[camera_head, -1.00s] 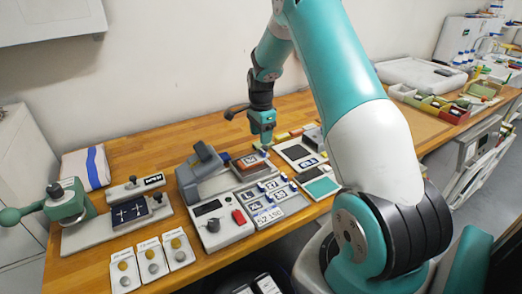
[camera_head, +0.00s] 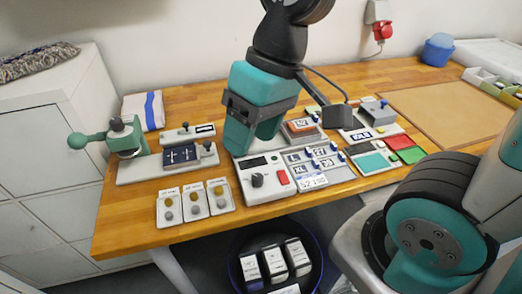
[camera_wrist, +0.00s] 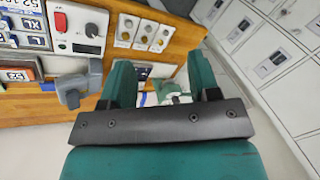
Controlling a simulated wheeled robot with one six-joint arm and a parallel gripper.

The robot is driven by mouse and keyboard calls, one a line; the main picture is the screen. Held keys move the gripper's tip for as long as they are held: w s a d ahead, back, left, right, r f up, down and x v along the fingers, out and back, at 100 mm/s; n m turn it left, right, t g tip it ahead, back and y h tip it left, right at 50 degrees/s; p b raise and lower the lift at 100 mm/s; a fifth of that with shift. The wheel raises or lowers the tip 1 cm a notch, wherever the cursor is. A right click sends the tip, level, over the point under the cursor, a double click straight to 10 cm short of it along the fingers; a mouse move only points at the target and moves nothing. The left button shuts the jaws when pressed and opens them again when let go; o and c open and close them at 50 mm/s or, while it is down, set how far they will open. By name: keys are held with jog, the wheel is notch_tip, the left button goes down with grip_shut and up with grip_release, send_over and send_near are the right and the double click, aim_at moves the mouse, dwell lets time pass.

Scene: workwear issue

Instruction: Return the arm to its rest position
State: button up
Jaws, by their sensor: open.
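My gripper (camera_head: 252,138) hangs over the workbench in the head view, in front of the grey and white device with a red button (camera_head: 265,180). It is large in the picture and hides part of that device. In the wrist view my gripper (camera_wrist: 160,72) shows two teal fingers spread apart with nothing held between them. Beyond the fingers are a green-handled press (camera_wrist: 170,90) and the bench edge. The rest of my arm bends in from the right of the head view.
The wooden bench (camera_head: 120,215) carries a press with a green handle (camera_head: 125,135), several sample cards (camera_head: 195,204), a tray of size labels (camera_head: 325,178) and a folded striped cloth (camera_head: 143,110). A white cabinet (camera_head: 50,150) stands left. A dark round bin (camera_head: 240,245) is below.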

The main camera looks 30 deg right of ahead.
jog(key=shift+s+a+f+n+b, duration=0.2)
jog(key=shift+s+n, duration=0.25)
jog(key=shift+s, duration=0.3)
jog(key=shift+s+a+f+n+b, duration=0.15)
jog(key=shift+s+a+n, duration=0.3)
jog(key=shift+s, duration=0.35)
jog(key=shift+s+a+f+n, duration=0.15)
jog(key=shift+s+n, duration=0.35)
jog(key=shift+s, duration=0.25)
